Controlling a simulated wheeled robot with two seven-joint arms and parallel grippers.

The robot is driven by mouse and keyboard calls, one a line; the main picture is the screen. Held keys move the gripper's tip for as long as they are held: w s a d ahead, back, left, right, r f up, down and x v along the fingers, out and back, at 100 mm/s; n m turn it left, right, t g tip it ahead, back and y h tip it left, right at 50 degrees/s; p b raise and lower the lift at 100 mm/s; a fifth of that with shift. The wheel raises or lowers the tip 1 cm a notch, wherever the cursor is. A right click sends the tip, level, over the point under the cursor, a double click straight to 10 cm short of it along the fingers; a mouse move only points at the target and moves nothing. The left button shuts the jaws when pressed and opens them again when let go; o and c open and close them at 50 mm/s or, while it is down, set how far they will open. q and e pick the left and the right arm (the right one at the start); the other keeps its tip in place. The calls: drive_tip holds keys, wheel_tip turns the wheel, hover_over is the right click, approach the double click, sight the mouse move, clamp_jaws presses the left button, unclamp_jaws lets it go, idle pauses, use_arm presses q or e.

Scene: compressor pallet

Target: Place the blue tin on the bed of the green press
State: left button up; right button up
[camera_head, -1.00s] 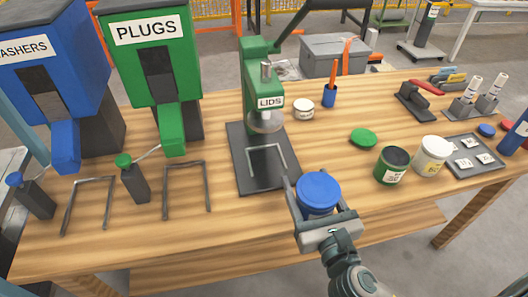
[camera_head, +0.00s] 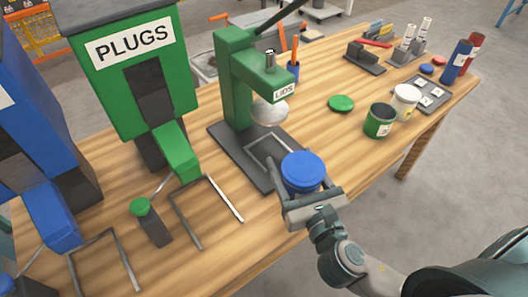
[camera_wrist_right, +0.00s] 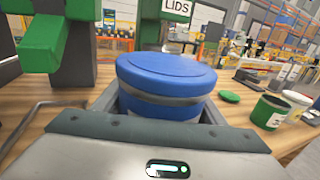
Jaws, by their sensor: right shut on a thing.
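The blue tin (camera_head: 303,170) has its blue lid on and is held upright in my right gripper (camera_head: 304,186). The gripper is shut on it, one finger on each side. The tin also fills the middle of the right wrist view (camera_wrist_right: 170,82). The green press (camera_head: 236,82), labelled LIDS, stands behind and to the left of the tin. Its dark bed (camera_head: 222,130) carries a raised metal guide frame (camera_head: 262,146). The tin is at the bed's near right edge in the head view; I cannot tell its height above it. My left gripper is not seen.
A green PLUGS dispenser (camera_head: 125,85) and a blue dispenser (camera_head: 40,130) stand on the left. A green lid (camera_head: 341,103), a dark green tin (camera_head: 380,122) and a white tin (camera_head: 405,100) are on the right. The table (camera_head: 330,135) between is clear.

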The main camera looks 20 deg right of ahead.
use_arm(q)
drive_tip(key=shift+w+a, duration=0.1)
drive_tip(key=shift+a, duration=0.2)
use_arm(e)
drive_tip(key=shift+a, duration=0.2)
use_arm(q)
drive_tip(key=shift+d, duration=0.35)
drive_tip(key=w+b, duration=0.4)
drive_tip(key=b, duration=0.1)
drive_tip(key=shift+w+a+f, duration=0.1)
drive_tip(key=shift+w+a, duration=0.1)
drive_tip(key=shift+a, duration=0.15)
use_arm(e)
drive_tip(key=shift+n+y, duration=0.4)
drive_tip(key=shift+y, duration=0.2)
drive_tip(key=w+f, duration=0.2)
drive_tip(key=f, duration=0.1)
drive_tip(key=d+f, duration=0.1)
drive_tip(key=f, duration=0.1)
drive_tip(key=shift+w+d, duration=0.1)
drive_tip(key=shift+w, duration=0.3)
